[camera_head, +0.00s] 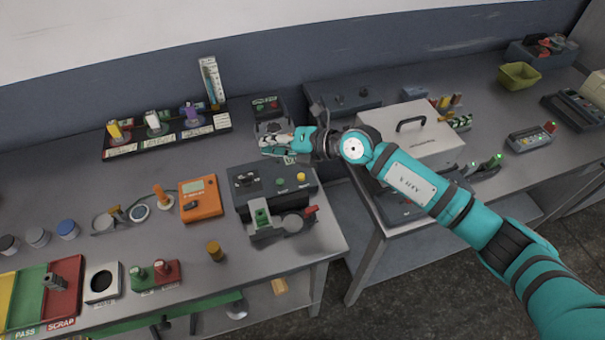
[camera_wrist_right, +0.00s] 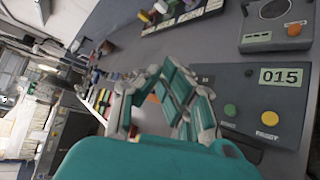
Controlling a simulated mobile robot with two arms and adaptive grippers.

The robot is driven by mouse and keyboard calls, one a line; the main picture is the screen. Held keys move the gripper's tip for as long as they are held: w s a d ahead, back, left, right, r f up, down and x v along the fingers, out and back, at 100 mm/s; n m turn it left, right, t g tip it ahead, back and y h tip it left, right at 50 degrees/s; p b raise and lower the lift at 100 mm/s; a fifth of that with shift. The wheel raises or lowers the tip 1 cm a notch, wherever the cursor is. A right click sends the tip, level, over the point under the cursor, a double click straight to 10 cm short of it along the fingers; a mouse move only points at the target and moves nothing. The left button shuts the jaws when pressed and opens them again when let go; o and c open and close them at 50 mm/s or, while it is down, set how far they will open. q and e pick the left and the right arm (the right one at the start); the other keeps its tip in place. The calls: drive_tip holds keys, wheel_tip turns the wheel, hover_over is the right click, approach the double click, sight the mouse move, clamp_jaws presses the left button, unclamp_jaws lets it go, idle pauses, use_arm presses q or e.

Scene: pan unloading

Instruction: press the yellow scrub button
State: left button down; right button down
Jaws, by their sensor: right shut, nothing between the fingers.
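The yellow button (camera_head: 301,177) is a small round cap on the right part of a dark grey box (camera_head: 262,199), with a green button (camera_head: 281,182) to its left. In the right wrist view the yellow button (camera_wrist_right: 269,117) looks orange-yellow, right of the greener one (camera_wrist_right: 229,110) and below a "015" display (camera_wrist_right: 284,77). My right gripper (camera_head: 272,145) is shut and empty, above the box's far edge and apart from the button. Its teal fingers show in the wrist view (camera_wrist_right: 172,100), left of the buttons. My left gripper is out of view.
An orange meter (camera_head: 199,197) is left of the box. A small green-fronted fixture (camera_head: 261,215) stands in front. A large pale case (camera_head: 405,130) lies under my right arm.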

sight(303, 174)
drive_tip(key=w+d+f+n+h, duration=0.1)
drive_tip(key=w+d+f+h, duration=0.2)
drive_tip(key=d, duration=0.4)
drive_tip(key=shift+w+d+f+h, duration=0.15)
drive_tip(key=shift+w+d+h, duration=0.1)
drive_tip(key=shift+w+h, duration=0.5)
drive_tip(key=shift+s+f, duration=0.15)
drive_tip(key=shift+s, duration=0.05)
wheel_tip(303, 174, down, 9)
drive_tip(key=b, duration=0.6)
drive_tip(key=shift+a+r, duration=0.1)
drive_tip(key=shift+r, duration=0.1)
drive_tip(key=shift+f+b, duration=0.3)
drive_tip(key=shift+f, duration=0.05)
